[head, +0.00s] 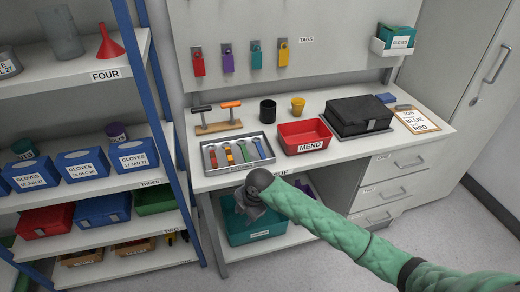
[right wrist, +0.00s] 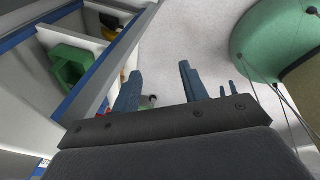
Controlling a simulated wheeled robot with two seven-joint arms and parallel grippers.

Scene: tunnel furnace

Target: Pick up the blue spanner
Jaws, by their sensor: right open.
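The blue spanner (head: 260,148) lies at the right end of a row of spanners in a grey tray (head: 268,161) on the bench. Red, orange and green spanners lie to its left. My right gripper (head: 245,208) is in front of and below the bench's front edge, apart from the tray. In the right wrist view my right gripper's two fingers (right wrist: 160,75) stand apart with nothing held between them. The spanners cannot be made out in the right wrist view. My left gripper is out of view.
A red MEND bin (head: 304,137) stands right of the tray. A rack with two handled tools (head: 218,128) stands behind it. A black case (head: 358,115) and a clipboard (head: 417,120) are farther right. A blue-posted shelf (head: 165,130) is close on the left. A teal bin (head: 258,231) sits below the bench.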

